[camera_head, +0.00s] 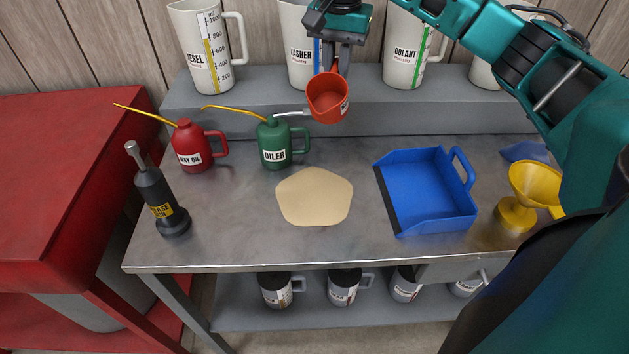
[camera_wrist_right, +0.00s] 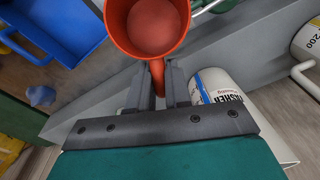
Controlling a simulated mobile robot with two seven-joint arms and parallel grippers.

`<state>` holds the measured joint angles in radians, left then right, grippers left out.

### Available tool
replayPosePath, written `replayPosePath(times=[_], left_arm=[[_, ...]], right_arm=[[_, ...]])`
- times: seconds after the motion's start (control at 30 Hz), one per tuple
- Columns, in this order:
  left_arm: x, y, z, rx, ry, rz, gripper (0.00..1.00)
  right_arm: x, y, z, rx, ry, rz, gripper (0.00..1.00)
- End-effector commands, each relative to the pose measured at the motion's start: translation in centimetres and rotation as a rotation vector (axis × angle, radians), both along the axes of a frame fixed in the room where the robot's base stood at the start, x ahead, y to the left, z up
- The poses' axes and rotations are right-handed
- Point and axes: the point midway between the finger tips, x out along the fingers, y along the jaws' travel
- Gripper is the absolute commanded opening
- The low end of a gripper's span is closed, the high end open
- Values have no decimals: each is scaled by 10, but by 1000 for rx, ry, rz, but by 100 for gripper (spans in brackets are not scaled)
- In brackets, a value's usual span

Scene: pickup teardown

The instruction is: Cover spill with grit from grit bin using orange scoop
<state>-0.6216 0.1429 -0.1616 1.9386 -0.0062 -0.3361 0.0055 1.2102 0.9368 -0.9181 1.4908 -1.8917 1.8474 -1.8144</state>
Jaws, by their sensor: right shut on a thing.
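The orange scoop (camera_head: 328,98) is held above the back of the metal workbench. My right gripper (camera_head: 338,62) is shut on its handle. In the right wrist view the scoop (camera_wrist_right: 148,28) sits between the fingers (camera_wrist_right: 160,85), its round mouth facing the camera. I cannot tell whether it holds any grit. A flat tan patch (camera_head: 314,196) lies on the middle of the bench, below the scoop and apart from it. I cannot tell whether it is bare spill or grit. No grit bin can be made out for certain. My left gripper is not in view.
A green oiler (camera_head: 275,145) and a red oil can (camera_head: 192,147) stand behind the patch. A black-handled tool (camera_head: 161,200) stands left. A blue dustpan (camera_head: 425,190) and yellow funnel (camera_head: 530,190) are right. Large jugs (camera_head: 207,50) line the back shelf.

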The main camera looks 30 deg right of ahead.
Motion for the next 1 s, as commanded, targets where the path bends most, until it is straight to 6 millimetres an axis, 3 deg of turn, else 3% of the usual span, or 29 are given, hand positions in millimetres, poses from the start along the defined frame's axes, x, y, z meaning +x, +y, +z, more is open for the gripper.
replayPosePath(times=[0.27, 0.63, 1.0], left_arm=[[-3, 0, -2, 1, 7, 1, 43], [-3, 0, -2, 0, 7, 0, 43], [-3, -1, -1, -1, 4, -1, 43]], right_arm=[[9, -11, 1, 106, 63, 0, 0], [19, -25, -16, 240, 147, 2, 0], [26, -34, 14, 332, 205, 2, 0]])
